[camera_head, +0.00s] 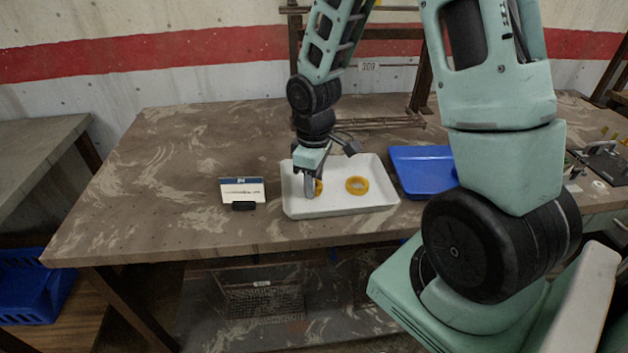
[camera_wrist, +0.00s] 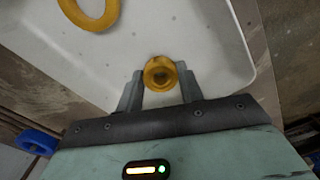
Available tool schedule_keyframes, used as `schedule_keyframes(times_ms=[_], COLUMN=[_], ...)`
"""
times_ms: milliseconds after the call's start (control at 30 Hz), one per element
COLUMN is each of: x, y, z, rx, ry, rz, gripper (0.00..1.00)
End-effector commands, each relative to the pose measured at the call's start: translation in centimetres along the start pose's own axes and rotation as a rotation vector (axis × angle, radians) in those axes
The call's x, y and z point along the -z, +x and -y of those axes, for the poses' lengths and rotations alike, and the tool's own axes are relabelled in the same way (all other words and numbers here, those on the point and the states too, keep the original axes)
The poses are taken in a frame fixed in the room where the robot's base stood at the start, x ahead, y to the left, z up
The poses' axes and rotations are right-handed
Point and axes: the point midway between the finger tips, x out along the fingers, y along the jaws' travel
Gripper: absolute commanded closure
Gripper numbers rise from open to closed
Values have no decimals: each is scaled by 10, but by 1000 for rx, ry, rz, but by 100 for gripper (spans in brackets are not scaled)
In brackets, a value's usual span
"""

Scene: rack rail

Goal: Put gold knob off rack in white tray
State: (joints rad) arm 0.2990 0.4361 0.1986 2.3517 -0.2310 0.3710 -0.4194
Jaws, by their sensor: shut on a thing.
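The white tray (camera_head: 333,202) lies on the table, and its pale floor fills much of the wrist view (camera_wrist: 200,50). My gripper (camera_head: 312,190) is low over the left part of the tray. The knob shows partly behind the fingers in the head view (camera_head: 319,187). I cannot tell whether it touches the tray floor. The rack (camera_head: 385,122) stands at the back of the table, partly hidden by my arm.
A yellow ring (camera_head: 357,185) lies in the tray, right of my gripper; it also shows in the wrist view (camera_wrist: 92,12). A blue tray (camera_head: 423,172) stands right of the white one. A small sign (camera_head: 242,190) stands to the left. The table's left side is clear.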

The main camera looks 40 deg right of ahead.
Motion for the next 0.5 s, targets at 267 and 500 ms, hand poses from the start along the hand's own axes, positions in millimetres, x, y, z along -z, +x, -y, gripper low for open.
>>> schedule_keyframes(times_ms=[267, 500], x=[0, 0], y=[4, 2], z=[0, 0], rx=[0, 0], ry=[0, 0], rz=[0, 0], gripper=[90, 41])
